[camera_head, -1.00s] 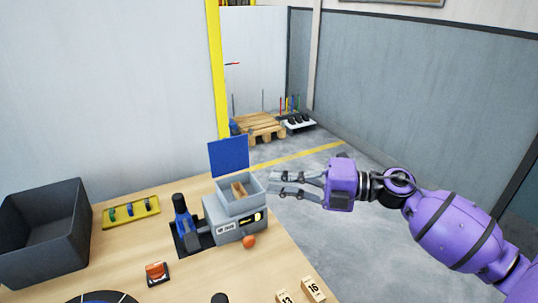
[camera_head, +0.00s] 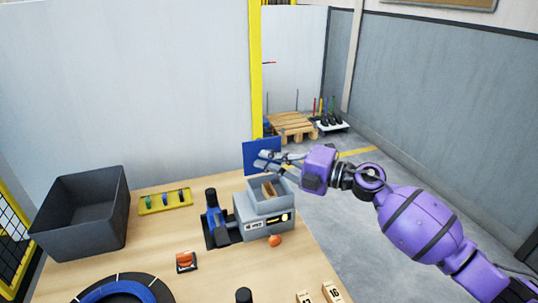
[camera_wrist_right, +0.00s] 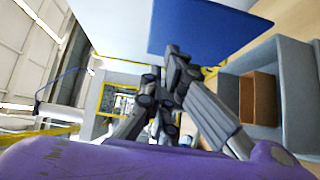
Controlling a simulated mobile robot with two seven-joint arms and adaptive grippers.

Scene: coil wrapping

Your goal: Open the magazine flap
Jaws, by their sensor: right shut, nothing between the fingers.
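The magazine is the grey open box (camera_head: 285,196) on top of the grey machine (camera_head: 264,218) on the table. Its blue flap (camera_head: 258,151) stands raised at the back of the box. A brown piece (camera_head: 268,189) lies inside the box. My right gripper (camera_head: 262,160) is shut and empty, in front of the flap and above the box; I cannot tell if it touches the flap. In the right wrist view the flap (camera_wrist_right: 200,28) is beyond the fingertips (camera_wrist_right: 165,62), and the box (camera_wrist_right: 285,85) is on the right. My left gripper is not in view.
A black bin (camera_head: 80,215) stands at the table's left. A yellow rack (camera_head: 165,201) holds small coloured parts. An orange knob (camera_head: 275,240), a red-orange item (camera_head: 185,262) and numbered blocks (camera_head: 332,291) lie nearer the front. A wooden pallet (camera_head: 292,125) is on the floor behind.

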